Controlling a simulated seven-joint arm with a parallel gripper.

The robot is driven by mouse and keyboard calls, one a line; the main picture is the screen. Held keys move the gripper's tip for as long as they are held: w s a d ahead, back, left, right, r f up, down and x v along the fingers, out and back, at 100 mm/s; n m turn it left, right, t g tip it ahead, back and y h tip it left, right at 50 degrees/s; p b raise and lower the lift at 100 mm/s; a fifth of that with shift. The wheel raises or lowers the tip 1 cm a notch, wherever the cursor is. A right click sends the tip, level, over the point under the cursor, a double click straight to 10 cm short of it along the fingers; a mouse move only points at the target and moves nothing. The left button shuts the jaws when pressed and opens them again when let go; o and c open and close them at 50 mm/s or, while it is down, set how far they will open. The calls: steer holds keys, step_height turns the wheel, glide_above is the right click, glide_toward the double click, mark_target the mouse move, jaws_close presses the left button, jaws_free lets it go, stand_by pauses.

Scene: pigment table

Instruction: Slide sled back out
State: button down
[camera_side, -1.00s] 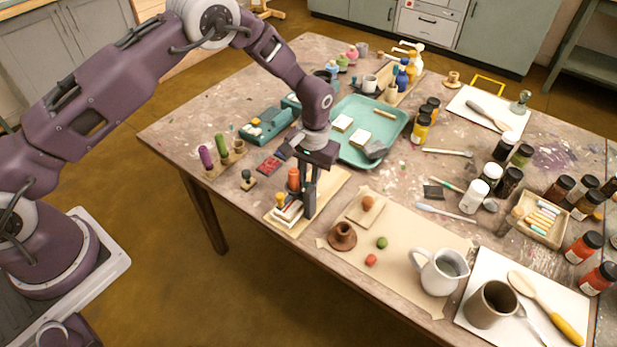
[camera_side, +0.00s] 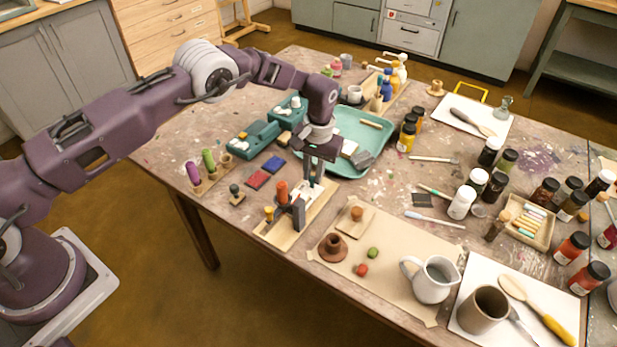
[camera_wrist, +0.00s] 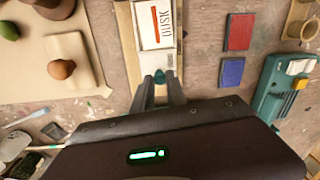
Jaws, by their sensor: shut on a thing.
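The sled (camera_wrist: 150,62) is a pale flat carriage on a narrow wooden base (camera_wrist: 127,40), which also shows in the side view (camera_side: 272,236). A white card with a red bar and dark letters lies on the sled. A small teal knob (camera_wrist: 160,76) stands at its near end. My gripper (camera_wrist: 160,88) has its fingers on either side of this knob, shut on it. In the side view my gripper (camera_side: 313,183) is at the base's far end, beyond the grey upright block (camera_side: 298,214) and the orange-red cylinder (camera_side: 282,191). The fingers partly hide the sled there.
A teal tray (camera_side: 345,170) with blocks lies just behind my gripper. Red (camera_wrist: 239,32) and blue (camera_wrist: 232,71) pads and a teal box (camera_wrist: 270,95) lie beside the base. A brown paper sheet (camera_side: 395,255) with clay pieces lies on the other side.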

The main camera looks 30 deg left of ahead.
steer(key=c, duration=1.3)
jaws_free()
steer(key=shift+c, duration=0.2)
steer(key=r, duration=0.7)
steer(key=shift+d+r, duration=0.1)
steer(key=shift+d, duration=0.15)
